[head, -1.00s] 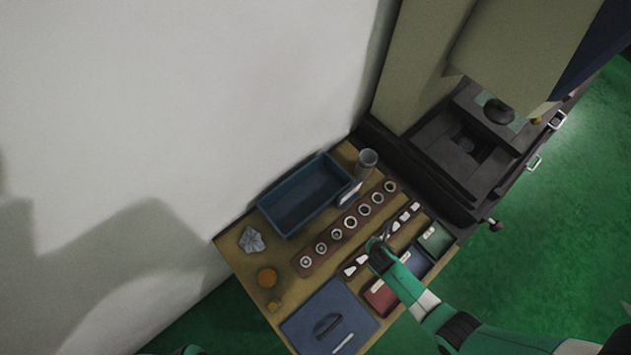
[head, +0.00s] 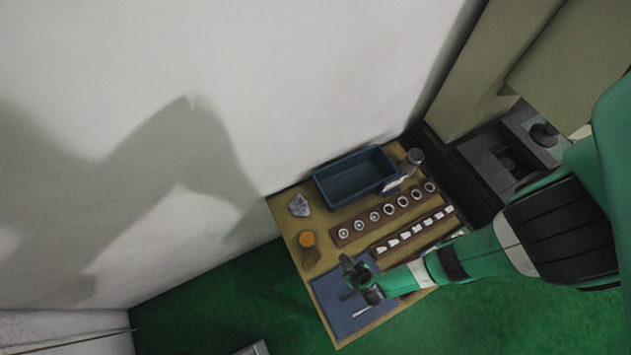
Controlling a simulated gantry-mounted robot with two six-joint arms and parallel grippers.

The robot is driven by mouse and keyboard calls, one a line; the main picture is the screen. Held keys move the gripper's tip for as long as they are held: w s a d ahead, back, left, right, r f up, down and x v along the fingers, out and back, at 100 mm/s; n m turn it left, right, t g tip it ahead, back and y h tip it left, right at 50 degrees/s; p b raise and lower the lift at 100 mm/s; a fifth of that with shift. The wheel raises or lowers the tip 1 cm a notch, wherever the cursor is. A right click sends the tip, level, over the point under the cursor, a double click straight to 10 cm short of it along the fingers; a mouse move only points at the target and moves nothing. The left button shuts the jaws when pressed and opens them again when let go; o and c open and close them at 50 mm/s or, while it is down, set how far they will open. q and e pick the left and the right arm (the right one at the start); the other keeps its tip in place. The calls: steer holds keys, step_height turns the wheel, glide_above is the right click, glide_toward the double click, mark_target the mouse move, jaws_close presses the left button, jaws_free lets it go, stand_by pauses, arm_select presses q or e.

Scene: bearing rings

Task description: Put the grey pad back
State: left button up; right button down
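My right gripper (head: 352,268) is over the blue mat (head: 330,290) at the near left of the wooden board. Whether its jaws are open or shut is too small to tell. A dark item (head: 347,296) on the mat is partly hidden by the gripper. I cannot tell whether it is the grey pad, and no other thing is clearly that pad. My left gripper is out of view.
A white stick (head: 361,312) lies on the mat. Rings stand in a brown rack (head: 361,224) beside a row of white pieces (head: 416,228). A blue bin (head: 353,178), grey crumpled cloth (head: 299,205), orange-topped jar (head: 307,240) and metal cup (head: 413,157) stand around them.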

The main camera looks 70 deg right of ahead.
steer(key=shift+s+a+r+n, duration=0.15)
steer(key=shift+a+r+n, duration=0.1)
steer(key=shift+a+n, duration=0.05)
steer(key=w+d+f+b, duration=0.8)
steer(key=w+f+b, duration=0.1)
steer(key=b, duration=0.5)
steer(key=shift+w+d, duration=0.1)
steer(key=shift+d, duration=0.3)
steer(key=shift+w+d+f, duration=0.2)
steer(key=shift+w+d, duration=0.05)
steer(key=shift+w, duration=0.1)
steer(key=f+b, duration=0.2)
steer(key=f, duration=0.1)
steer(key=shift+w+d+f, duration=0.1)
steer(key=shift+w+d, duration=0.1)
steer(key=shift+f, duration=0.2)
